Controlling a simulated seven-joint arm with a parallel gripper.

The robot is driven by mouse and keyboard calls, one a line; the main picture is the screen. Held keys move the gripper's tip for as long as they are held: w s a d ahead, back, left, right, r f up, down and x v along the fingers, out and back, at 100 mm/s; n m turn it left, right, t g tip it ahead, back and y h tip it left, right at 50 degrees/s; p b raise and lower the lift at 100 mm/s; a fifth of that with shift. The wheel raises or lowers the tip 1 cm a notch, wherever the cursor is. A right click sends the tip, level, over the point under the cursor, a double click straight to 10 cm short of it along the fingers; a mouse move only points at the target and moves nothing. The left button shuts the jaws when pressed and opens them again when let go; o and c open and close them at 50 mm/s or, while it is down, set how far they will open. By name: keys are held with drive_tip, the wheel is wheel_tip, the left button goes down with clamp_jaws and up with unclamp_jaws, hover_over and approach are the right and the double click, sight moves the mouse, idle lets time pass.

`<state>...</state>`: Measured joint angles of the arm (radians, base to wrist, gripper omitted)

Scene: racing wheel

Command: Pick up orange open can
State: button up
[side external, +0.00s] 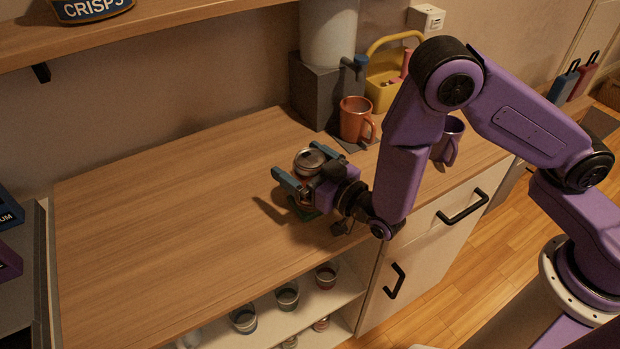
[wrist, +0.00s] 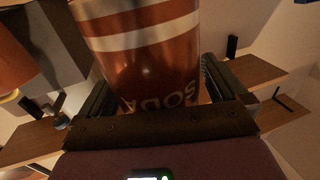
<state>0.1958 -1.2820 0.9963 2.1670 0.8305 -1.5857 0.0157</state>
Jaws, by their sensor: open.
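The orange can (side external: 309,162) stands upright on the wooden counter in the side view; its silver-grey top shows and my gripper hides much of its body. My gripper (side external: 282,180) is open and low over the counter, with its blue-tipped fingers around the can. In the wrist view the can (wrist: 150,55) is large and close, orange with white bands and the upside-down word SODA. It stands between the two dark fingers of my gripper (wrist: 155,95). I cannot tell whether either finger touches it.
A purple mug (side external: 449,142) is right of my arm. The counter's left side (side external: 150,220) is clear. Several cups sit on the shelf below.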

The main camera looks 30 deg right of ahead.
sight(302, 152)
drive_tip(key=c, duration=1)
drive_tip(key=shift+r, duration=0.1)
drive_tip(key=shift+r, duration=0.45)
wheel_tip(302, 152, up, 2)
drive_tip(key=shift+r, duration=0.1)
drive_tip(key=shift+s+d+r, duration=3.5)
drive_tip(key=shift+s+r, duration=1.3)
drive_tip(key=shift+s, duration=1.05)
drive_tip(key=w+d+m+h, duration=0.1)
drive_tip(key=w+d, duration=0.5)
drive_tip(key=d, duration=0.3)
drive_tip(key=w+d+m+h, duration=0.1)
drive_tip(key=w+d+h, duration=0.1)
drive_tip(key=w+d, duration=0.4)
drive_tip(key=w+d+m+h, duration=0.1)
drive_tip(key=w+d, duration=0.5)
drive_tip(key=d, duration=0.6)
drive_tip(key=shift+w+r+t+h, duration=0.2)
drive_tip(key=shift+t+h, duration=0.1)
